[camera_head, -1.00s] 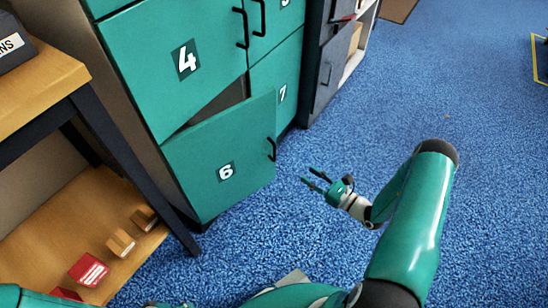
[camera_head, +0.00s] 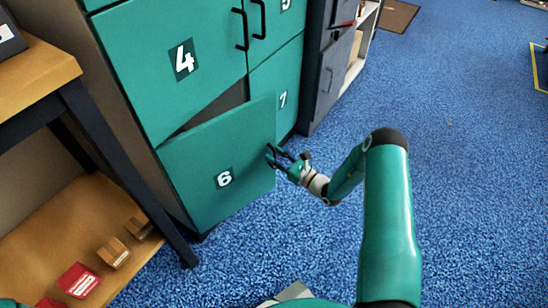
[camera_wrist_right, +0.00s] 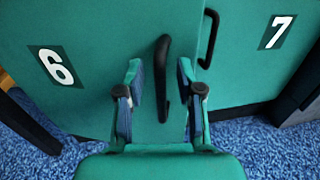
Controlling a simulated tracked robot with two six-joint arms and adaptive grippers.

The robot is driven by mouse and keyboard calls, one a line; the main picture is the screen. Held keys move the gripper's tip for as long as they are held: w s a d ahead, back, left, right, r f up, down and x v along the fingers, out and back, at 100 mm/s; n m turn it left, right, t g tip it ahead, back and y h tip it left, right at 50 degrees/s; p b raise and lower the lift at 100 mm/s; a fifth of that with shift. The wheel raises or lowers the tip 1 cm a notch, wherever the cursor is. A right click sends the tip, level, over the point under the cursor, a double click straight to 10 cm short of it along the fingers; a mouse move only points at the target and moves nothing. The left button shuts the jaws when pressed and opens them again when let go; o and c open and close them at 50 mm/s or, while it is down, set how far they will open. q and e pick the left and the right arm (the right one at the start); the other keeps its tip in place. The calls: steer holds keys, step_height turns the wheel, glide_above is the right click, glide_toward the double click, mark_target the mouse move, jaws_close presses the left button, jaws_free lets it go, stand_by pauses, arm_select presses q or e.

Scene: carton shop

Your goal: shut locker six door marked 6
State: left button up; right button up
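The locker door marked 6 (camera_head: 212,190) is green and stands ajar, its right edge swung out from the locker front, with a dark gap above it. Its black handle (camera_wrist_right: 162,75) is upright near the door's free edge. My right gripper (camera_head: 272,155) is at that handle. In the right wrist view the open fingers (camera_wrist_right: 160,85) stand on either side of the handle's lower part, with gaps left and right, so they are not shut on it. My left gripper does not show.
Locker doors 4 (camera_head: 180,75) and 7 (camera_head: 285,85) are shut around it. A wooden bench (camera_head: 35,80) with small boxes (camera_head: 112,252) on its low shelf is at the left. A dark cabinet (camera_head: 325,75) stands behind. Blue floor is clear at the right.

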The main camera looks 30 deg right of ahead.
steer(key=shift+w+a, duration=0.15)
steer(key=shift+w, duration=0.25)
steer(key=shift+c, duration=0.4)
jaws_close()
